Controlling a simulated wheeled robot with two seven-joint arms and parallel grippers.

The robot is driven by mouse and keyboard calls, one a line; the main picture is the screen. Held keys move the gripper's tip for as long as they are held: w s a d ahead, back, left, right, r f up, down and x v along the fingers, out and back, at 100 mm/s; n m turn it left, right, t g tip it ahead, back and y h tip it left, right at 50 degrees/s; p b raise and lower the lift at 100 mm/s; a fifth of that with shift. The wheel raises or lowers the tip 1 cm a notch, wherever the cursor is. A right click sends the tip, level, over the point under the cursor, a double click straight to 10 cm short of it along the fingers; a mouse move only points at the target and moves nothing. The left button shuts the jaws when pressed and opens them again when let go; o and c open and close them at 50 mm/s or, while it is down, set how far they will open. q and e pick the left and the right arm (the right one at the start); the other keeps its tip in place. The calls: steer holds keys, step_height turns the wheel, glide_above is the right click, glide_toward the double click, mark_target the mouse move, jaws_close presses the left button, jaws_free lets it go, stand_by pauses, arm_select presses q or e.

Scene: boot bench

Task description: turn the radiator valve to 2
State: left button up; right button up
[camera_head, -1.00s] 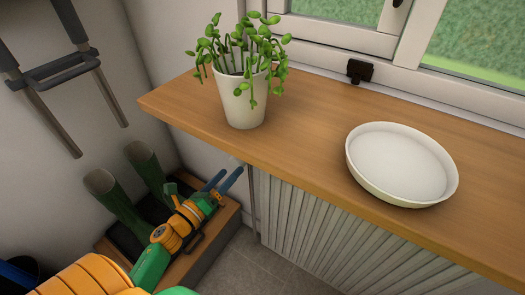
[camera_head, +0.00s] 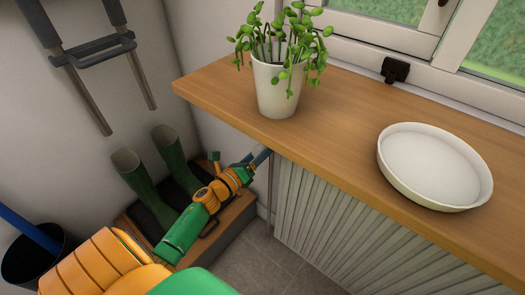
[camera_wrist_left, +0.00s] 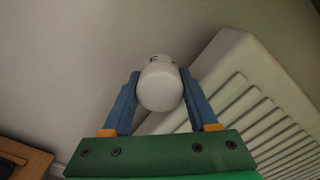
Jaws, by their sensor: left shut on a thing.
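The radiator valve (camera_wrist_left: 160,87) is a white rounded knob in the left wrist view, with small dark marks near its far end that I cannot read. My left gripper (camera_wrist_left: 160,90) is shut on it, one blue finger on each side. In the head view my left gripper (camera_head: 261,158) reaches to the left end of the radiator (camera_head: 335,218), below the wooden shelf's edge. The valve is hidden there. The white ribbed radiator also shows at the right in the left wrist view (camera_wrist_left: 235,75). My right gripper is not in view.
The wooden shelf (camera_head: 340,110) overhangs the radiator and carries a potted plant (camera_head: 280,90) and a white dish (camera_head: 435,165). Green boots (camera_head: 178,160) stand on a wooden bench (camera_head: 230,222) beside my arm. A dark bucket (camera_head: 30,260) is at the lower left.

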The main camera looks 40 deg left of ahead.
arm_select(q)
steer(key=shift+n, duration=0.4)
steer(key=n+p, duration=0.1)
steer(key=n, duration=0.4)
steer(key=shift+r, duration=0.1)
steer(key=n+p, duration=0.1)
steer(key=n, duration=0.5)
steer(key=n+p, duration=0.1)
steer(key=n, duration=0.5)
steer(key=shift+n+p, duration=0.35)
steer(key=shift+n, duration=0.05)
steer(key=n, duration=0.5)
steer(key=shift+p, duration=0.3)
steer(key=shift+n, duration=0.3)
steer(key=o, duration=1.4)
